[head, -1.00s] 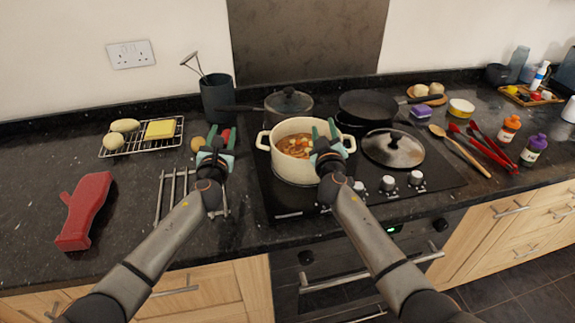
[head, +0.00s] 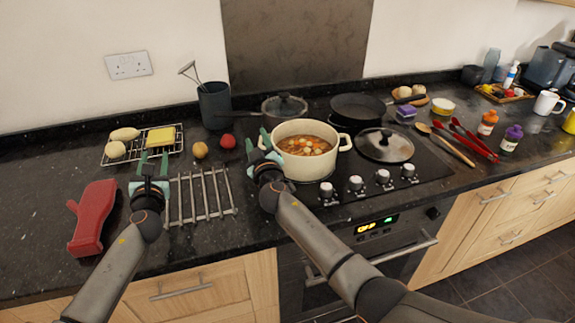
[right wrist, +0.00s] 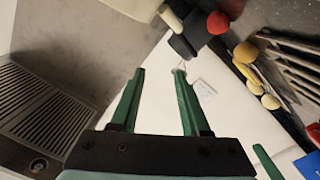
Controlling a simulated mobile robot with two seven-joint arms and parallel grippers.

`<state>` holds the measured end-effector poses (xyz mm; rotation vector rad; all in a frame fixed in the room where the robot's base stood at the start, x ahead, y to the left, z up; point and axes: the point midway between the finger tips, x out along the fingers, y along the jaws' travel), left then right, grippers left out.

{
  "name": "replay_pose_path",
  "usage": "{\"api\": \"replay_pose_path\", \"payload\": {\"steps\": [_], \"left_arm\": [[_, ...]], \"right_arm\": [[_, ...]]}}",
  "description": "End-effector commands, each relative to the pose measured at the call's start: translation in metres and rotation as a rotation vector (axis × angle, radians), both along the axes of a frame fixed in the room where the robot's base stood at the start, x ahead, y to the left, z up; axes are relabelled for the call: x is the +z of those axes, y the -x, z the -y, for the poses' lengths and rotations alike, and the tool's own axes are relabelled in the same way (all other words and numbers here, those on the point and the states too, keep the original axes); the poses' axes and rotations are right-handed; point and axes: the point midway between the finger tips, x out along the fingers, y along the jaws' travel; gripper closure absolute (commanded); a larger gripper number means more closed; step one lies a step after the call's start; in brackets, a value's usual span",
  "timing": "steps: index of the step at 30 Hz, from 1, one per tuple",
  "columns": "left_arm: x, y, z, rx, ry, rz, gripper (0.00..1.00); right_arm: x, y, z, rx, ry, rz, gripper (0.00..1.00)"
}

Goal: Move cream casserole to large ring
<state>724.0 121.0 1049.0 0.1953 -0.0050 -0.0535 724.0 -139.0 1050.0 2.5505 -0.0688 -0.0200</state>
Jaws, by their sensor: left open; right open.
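The cream casserole (head: 288,170), full of soup, stands upright on the front left of the black hob (head: 345,190). My left gripper (head: 152,163) is open and empty over the counter, left of the metal trivet (head: 205,196). The casserole hides the ring under it, and I cannot tell which ring is the large one.
A lidded saucepan (head: 284,108) stands behind the casserole. A frying pan (head: 358,107) is at the back right of the hob. A glass lid (head: 384,147) lies close right of the casserole. A red oven glove (head: 93,217) lies at the left.

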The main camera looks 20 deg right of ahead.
Motion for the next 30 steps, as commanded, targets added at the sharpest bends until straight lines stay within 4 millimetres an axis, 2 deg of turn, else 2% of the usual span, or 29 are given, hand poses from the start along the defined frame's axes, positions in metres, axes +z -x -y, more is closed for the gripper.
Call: {"api": "replay_pose_path", "payload": {"steps": [5,11,30], "left_arm": [[0.0,0.0,0.0,0.0,0.0,0.0,0.54],[0.0,0.0,0.0,0.0,0.0,0.0,0.54],[0.0,0.0,0.0,0.0,0.0,0.0,0.54]], "right_arm": [[-0.001,0.003,0.0,-0.001,-0.001,-0.001,0.54],[-0.001,0.019,0.0,-0.001,-0.002,0.0,0.54],[-0.001,0.109,0.002,-0.008,0.0,-0.001,0.54]]}}
